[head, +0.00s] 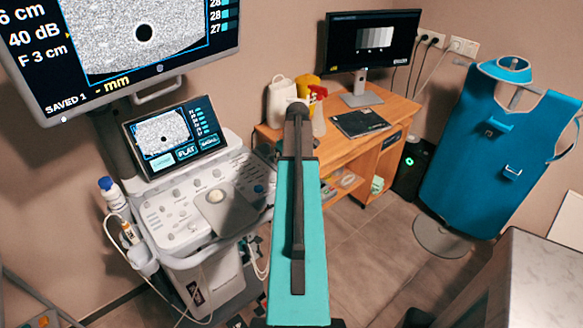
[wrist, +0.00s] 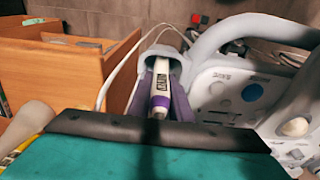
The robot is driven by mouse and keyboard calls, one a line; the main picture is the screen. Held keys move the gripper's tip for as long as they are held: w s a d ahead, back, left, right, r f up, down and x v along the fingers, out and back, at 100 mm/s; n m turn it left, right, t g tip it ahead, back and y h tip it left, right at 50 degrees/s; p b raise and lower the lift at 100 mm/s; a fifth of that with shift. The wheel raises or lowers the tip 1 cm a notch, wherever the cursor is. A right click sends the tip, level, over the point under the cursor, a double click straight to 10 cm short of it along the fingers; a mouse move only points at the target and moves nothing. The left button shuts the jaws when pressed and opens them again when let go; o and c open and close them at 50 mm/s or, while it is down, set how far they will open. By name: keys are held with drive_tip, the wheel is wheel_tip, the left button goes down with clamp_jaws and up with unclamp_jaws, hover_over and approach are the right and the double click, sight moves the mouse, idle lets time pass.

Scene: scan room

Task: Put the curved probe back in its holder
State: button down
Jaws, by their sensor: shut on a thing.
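In the wrist view, a white probe with purple bands and a dark label (wrist: 161,88) lies between the two purple-grey fingers of my gripper (wrist: 160,78), which is shut on it. A grey cup-shaped holder (wrist: 176,58) on the side of the ultrasound machine surrounds the probe's far end. Whether the probe is seated in it or only lined up with it I cannot tell. The probe's head is hidden, so its curve does not show. In the head view my teal arm hides the gripper, this probe and this holder.
The ultrasound machine (head: 170,215) stands at the left, its grey handle (wrist: 215,38) close to the holder. A white cable (wrist: 118,65) loops beside the holder. Another probe with an orange band (head: 129,233) sits at the machine's left side. A wooden desk (head: 345,150) stands behind.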

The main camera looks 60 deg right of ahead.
drive_tip(key=shift+f, duration=0.2)
idle(0.4)
drive_tip(key=c, duration=1.5)
unclamp_jaws()
drive_tip(key=shift+c, duration=0.2)
drive_tip(key=shift+r, duration=0.1)
drive_tip(key=shift+d+r, duration=0.1)
drive_tip(key=shift+r, duration=0.35)
drive_tip(key=r, duration=0.1)
drive_tip(key=r+b, duration=0.1)
drive_tip(key=r, duration=0.1)
drive_tip(key=shift+s+r, duration=0.25)
drive_tip(key=shift+s, duration=0.05)
wheel_tip(320, 180, up, 9)
drive_tip(key=s+b, duration=0.1)
drive_tip(key=b, duration=0.1)
drive_tip(key=shift+a, duration=0.35)
